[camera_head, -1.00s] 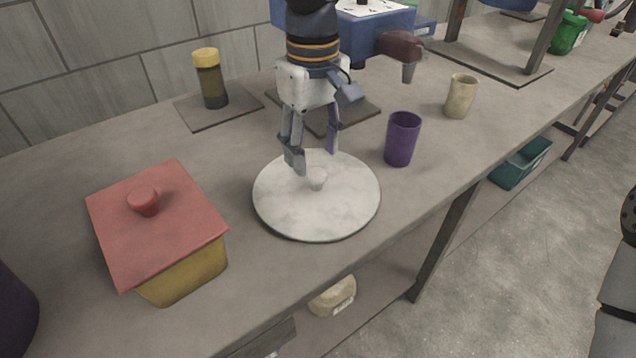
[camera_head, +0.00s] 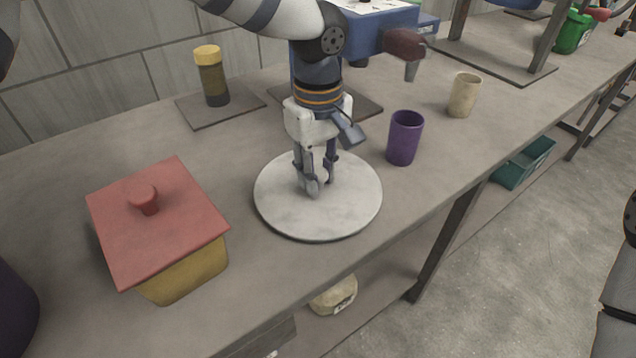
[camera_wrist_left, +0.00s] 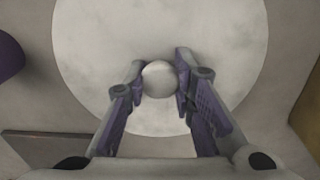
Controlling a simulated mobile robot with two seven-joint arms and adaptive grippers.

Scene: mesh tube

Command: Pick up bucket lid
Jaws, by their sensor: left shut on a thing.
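The bucket lid (camera_head: 345,208) is a round, flat, pale marbled disc lying on the workbench, in the middle of the head view. My left gripper (camera_head: 317,185) is over its centre, pointing down, and its fingers hide the knob there. In the left wrist view, the lid (camera_wrist_left: 85,45) fills the upper part of the picture. Its round pale knob (camera_wrist_left: 159,79) sits between the two fingertips of my left gripper (camera_wrist_left: 160,82), which is shut on it. The lid looks flat on the bench. My right gripper is not in view.
A yellow box with a red lid (camera_head: 158,220) stands at the left. A purple cup (camera_head: 404,138) stands close to the lid's right, with a beige cup (camera_head: 464,95) behind it. A yellow-capped jar (camera_head: 211,75) stands at the back. The bench's front edge is near the lid.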

